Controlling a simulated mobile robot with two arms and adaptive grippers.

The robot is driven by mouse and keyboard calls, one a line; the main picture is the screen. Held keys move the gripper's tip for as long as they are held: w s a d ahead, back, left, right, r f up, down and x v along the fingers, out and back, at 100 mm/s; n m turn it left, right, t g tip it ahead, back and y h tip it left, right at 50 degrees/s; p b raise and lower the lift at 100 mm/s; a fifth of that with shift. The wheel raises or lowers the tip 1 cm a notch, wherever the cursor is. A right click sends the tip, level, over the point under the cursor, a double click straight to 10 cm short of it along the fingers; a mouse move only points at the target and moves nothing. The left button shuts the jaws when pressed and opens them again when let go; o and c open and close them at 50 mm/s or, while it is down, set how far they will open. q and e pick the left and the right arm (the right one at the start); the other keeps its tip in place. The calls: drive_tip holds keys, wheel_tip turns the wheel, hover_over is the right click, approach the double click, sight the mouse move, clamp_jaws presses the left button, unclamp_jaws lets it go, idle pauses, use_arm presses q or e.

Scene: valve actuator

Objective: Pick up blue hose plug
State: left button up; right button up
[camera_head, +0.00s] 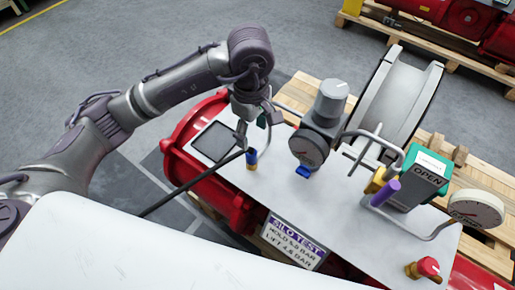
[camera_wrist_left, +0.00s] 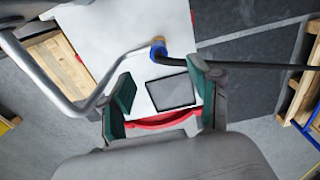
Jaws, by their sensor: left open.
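The blue hose plug (camera_head: 251,155) stands upright on a brass fitting on the light grey plate, with a black hose (camera_head: 195,184) running off it to the lower left. In the left wrist view, the plug (camera_wrist_left: 158,51) shows just beyond the fingertips, with the hose leading right. My left gripper (camera_head: 257,122) is just above the plug in the head view. Its green-padded fingers (camera_wrist_left: 162,78) are spread apart, with nothing held between them. My right gripper is not in view.
A grey gauge unit (camera_head: 318,130) with a blue part (camera_head: 303,172) below it stands to the right. Bent metal pipes, a green OPEN box (camera_head: 425,175), a purple handle (camera_head: 385,193) and a red knob (camera_head: 428,266) stand farther right. A dark square pad (camera_head: 215,141) lies left of the plug.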

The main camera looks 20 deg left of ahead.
sight(251, 149)
use_arm(q)
drive_tip(key=f, duration=0.3)
drive_tip(key=shift+s+a+f, duration=0.15)
drive_tip(key=shift+s+f, duration=0.05)
drive_tip(key=shift+f, duration=0.1)
wheel_tip(251, 149, down, 2)
drive_tip(key=shift+w+f+p, duration=0.1)
drive_tip(key=shift+f+p, duration=0.1)
drive_tip(key=shift+p, duration=0.1)
drive_tip(key=shift+f, duration=0.3)
drive_tip(key=f, duration=0.1)
drive_tip(key=f+p, duration=0.1)
drive_tip(key=f, duration=0.1)
drive_tip(key=w+f, duration=0.1)
drive_tip(key=shift+a+f, duration=0.2)
drive_tip(key=shift+f, duration=0.45)
drive_tip(key=shift+c, duration=0.6)
drive_tip(key=c, duration=0.8)
clamp_jaws()
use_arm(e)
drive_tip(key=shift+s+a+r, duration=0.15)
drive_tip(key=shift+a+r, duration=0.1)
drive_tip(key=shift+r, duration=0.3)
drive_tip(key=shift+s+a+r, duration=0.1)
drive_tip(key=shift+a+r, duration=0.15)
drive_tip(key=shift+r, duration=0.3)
